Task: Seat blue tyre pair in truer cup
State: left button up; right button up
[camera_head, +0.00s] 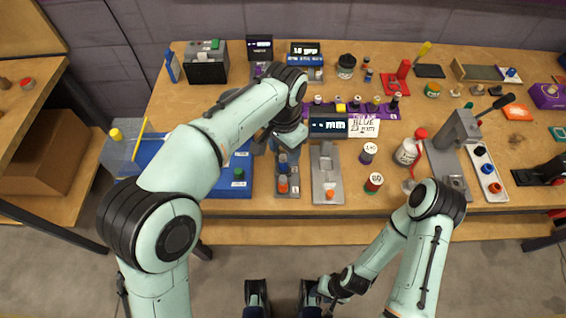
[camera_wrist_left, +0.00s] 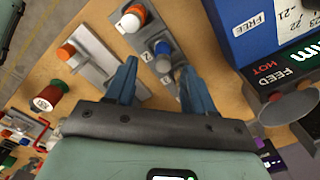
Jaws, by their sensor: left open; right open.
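My left gripper (camera_head: 283,150) is open, reaching down over a grey numbered block (camera_head: 287,191). In the left wrist view its blue fingers (camera_wrist_left: 158,82) stand apart, either side of a blue-topped piece (camera_wrist_left: 163,48) by label 2, with no clear contact. That may be the blue tyre pair; it also shows in the head view (camera_head: 283,168). An orange-and-white piece (camera_wrist_left: 132,17) sits by label 1. The part of the block behind the fingers is partly hidden. I cannot tell which fixture is the truer cup. My right gripper (camera_head: 325,290) is open and low, in front of the table.
A grey fixture with an orange knob (camera_head: 327,180) stands right of the block. A blue box (camera_head: 215,180) is to the left. A display (camera_head: 328,126) and a handwritten card (camera_head: 364,125) stand behind. A white tray of coloured pieces (camera_head: 486,172) is at right.

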aim_at(283, 157)
pick_arm(q)
jog(key=f, duration=0.4)
jog(key=f+b, duration=0.1)
jog(key=f, duration=0.1)
jog(key=shift+w+a+f, duration=0.15)
jog(key=shift+w+f, duration=0.05)
jog(key=shift+w, duration=0.05)
grip_shut()
